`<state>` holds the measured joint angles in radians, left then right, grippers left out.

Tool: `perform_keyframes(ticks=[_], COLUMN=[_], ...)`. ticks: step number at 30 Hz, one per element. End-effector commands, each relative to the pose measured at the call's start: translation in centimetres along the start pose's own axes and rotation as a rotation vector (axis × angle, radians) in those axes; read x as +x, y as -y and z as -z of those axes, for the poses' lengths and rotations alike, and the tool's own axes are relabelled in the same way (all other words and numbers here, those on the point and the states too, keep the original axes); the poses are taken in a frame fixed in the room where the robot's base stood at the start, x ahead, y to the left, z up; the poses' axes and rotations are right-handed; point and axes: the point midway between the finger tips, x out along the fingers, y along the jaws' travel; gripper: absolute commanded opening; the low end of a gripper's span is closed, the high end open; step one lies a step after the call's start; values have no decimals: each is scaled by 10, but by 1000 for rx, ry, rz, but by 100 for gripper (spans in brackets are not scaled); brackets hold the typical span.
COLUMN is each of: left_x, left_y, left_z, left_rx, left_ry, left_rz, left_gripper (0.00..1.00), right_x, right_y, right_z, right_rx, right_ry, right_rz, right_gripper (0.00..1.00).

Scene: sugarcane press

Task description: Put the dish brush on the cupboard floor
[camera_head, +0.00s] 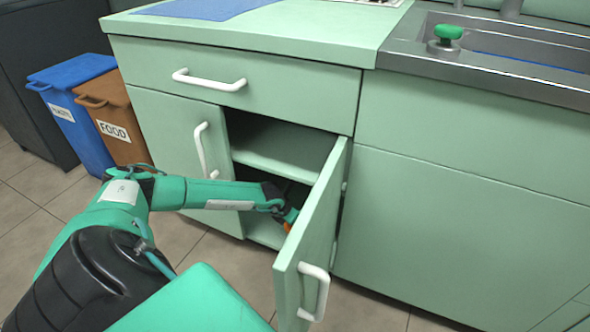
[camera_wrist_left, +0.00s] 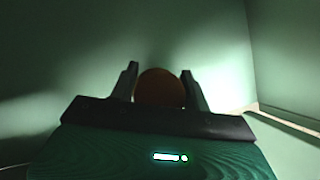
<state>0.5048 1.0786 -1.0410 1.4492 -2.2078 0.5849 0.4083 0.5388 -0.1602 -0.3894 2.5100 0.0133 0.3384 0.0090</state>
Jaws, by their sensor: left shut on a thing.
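My left arm reaches into the open cupboard (camera_head: 268,228) below the counter, between its two doors. My left gripper (camera_wrist_left: 160,85) is shut on a round, dark orange-brown thing (camera_wrist_left: 160,88), which I take to be the dish brush; only its rounded end shows between the fingers. In the head view, a bit of orange (camera_head: 287,227) shows at my gripper, mostly hidden behind the right door (camera_head: 314,225). Whether the held thing touches the cupboard floor (camera_head: 266,232) cannot be told. My right gripper is not in view.
A shelf (camera_head: 285,155) crosses the cupboard above my left forearm. The left door (camera_head: 180,135) is on the other side of my arm. Blue (camera_head: 75,110) and brown (camera_head: 117,120) bins stand at the left.

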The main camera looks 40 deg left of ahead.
Motion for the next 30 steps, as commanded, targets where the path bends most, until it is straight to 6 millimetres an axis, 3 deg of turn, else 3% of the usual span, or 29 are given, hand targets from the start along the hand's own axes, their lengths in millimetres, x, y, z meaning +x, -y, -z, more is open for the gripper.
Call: perform_keyframes(ticks=[3,11,12,15,25,30], left_x=[17,17,17,17,14,-8], left_y=[0,0,0,0,0,-1], left_z=[9,9,10,10,9,8], left_rx=[0,0,0,0,0,2], left_ry=[2,2,1,1,2,0], left_rz=[0,0,0,0,0,-1], left_gripper=[25,24,53,72,72,72], right_x=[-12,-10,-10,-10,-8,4], right_y=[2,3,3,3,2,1], right_z=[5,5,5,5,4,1], right_rx=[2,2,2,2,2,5], right_ry=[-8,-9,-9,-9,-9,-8], right_rz=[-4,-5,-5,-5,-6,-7], right_gripper=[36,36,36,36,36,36])
